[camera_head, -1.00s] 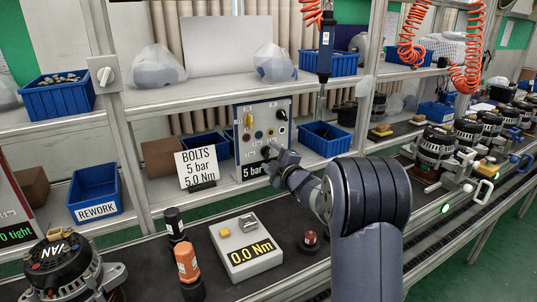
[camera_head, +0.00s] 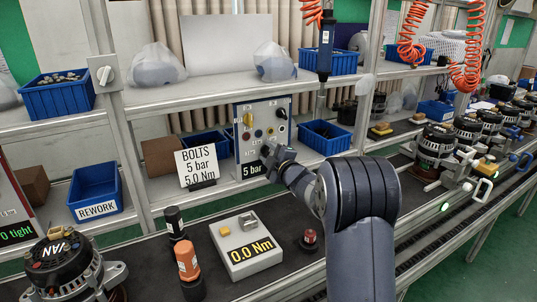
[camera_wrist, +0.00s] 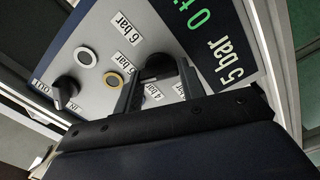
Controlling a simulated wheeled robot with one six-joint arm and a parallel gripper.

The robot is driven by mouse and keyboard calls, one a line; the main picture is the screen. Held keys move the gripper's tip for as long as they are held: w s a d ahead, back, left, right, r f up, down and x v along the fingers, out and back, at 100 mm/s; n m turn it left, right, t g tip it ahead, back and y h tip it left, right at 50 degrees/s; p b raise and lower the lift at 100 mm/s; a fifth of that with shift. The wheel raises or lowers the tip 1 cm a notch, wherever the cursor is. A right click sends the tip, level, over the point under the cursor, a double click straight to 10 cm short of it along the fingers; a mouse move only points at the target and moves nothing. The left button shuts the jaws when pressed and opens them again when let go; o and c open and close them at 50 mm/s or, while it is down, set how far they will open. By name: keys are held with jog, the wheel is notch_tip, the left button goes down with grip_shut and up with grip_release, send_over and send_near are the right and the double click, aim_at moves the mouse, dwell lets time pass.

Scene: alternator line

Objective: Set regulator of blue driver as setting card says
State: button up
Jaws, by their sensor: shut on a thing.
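The setting card (camera_head: 197,167) stands on the lower shelf and reads BOLTS, 5 bar, 5.0 Nm. The blue driver (camera_head: 325,48) hangs upright from an orange coiled hose. The control panel (camera_head: 242,140) stands right of the card, and its display (camera_head: 254,171) reads 5 bar. My gripper (camera_head: 268,150) is at the lower part of this panel. In the wrist view, its fingers (camera_wrist: 158,78) are shut around a dark round knob (camera_wrist: 160,66), with 6 bar and 4 bar labels beside it. My gripper partly hides the knob and another label.
An alternator (camera_head: 65,262) sits at left. Blue bins (camera_head: 325,137) flank the panel.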

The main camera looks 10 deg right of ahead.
jog(key=shift+c, duration=0.8)
jog(key=shift+m+p, duration=0.35)
jog(key=shift+m, duration=0.45)
jog(key=o, duration=1)
jog(key=b+v, duration=0.1)
jog(key=v, duration=0.9)
jog(key=shift+s, duration=0.4)
jog(key=shift+w+d, duration=0.1)
